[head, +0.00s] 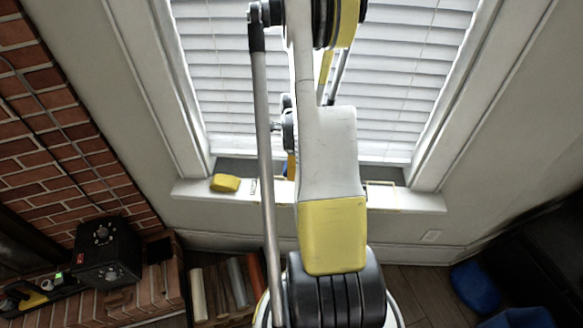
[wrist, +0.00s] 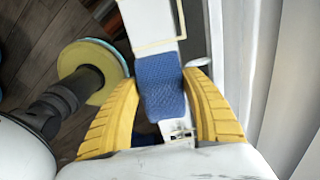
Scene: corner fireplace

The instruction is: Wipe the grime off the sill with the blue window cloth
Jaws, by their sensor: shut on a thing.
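My gripper (wrist: 163,80) is shut on the blue window cloth (wrist: 160,88), which sits between its two yellow fingers over the white sill (wrist: 148,18). I cannot tell whether the cloth touches the sill. In the head view the sill (head: 418,201) runs below the window blinds, and my arm hides its middle, the gripper and most of the cloth. A thin yellow outline marks the sill right of my arm, and one also shows in the wrist view. Small dark marks (wrist: 180,134) show near the fingers; I cannot tell whether they are grime.
A yellow block (head: 225,183) lies at the sill's left end. White blinds (head: 235,95) stand close behind the sill. A brick fireplace (head: 60,130) with a black box (head: 106,250) is at left. Blue items (head: 475,286) are on the floor at right.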

